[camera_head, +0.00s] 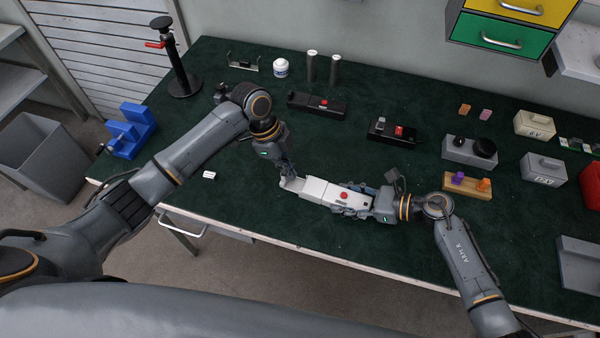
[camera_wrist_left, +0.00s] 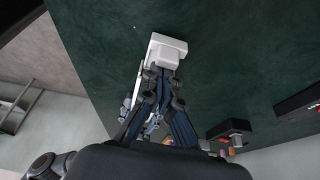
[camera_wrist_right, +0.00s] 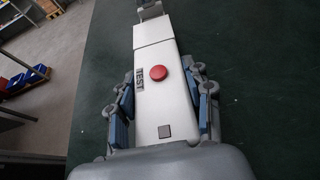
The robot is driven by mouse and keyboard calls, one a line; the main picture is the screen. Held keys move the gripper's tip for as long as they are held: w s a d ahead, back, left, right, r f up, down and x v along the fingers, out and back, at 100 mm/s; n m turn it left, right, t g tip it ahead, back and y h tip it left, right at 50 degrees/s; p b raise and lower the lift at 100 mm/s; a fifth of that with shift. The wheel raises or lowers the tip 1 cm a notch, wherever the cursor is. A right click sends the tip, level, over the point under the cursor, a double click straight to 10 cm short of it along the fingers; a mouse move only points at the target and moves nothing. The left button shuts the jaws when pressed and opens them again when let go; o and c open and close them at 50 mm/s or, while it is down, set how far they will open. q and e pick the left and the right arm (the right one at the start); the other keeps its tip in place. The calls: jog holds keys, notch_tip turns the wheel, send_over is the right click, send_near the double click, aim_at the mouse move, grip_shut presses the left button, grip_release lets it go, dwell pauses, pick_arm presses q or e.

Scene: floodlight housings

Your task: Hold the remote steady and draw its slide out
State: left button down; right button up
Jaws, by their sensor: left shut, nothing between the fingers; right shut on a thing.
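The white remote (camera_head: 335,192) with a red button lies level above the front of the green table. My right gripper (camera_head: 352,198) is shut on its right part; in the right wrist view the blue finger pads (camera_wrist_right: 160,110) flank the body, beside the TEST label. A seam crosses the remote's body (camera_wrist_right: 152,92) beyond the button, with a white slide section (camera_wrist_right: 152,32) past it. My left gripper (camera_head: 288,174) is shut and empty at the slide's far left end. In the left wrist view its closed fingers (camera_wrist_left: 163,85) are against or close to the white end block (camera_wrist_left: 167,48); contact is unclear.
A grey block with black knobs (camera_head: 469,150) and a wooden block with coloured pegs (camera_head: 466,184) stand to the right. A small white block (camera_head: 209,175) lies left. The table's front edge is close to the remote.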

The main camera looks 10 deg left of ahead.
aim_at(309, 184)
pick_arm(q)
jog(key=shift+d, duration=0.1)
jog(key=d, duration=0.4)
jog(key=shift+s+r, duration=0.25)
jog(key=v, duration=0.9)
jog(key=shift+a+r, duration=0.2)
jog(key=shift+a, duration=0.05)
pick_arm(e)
jog(key=o, duration=1.3)
jog(key=shift+d, duration=0.1)
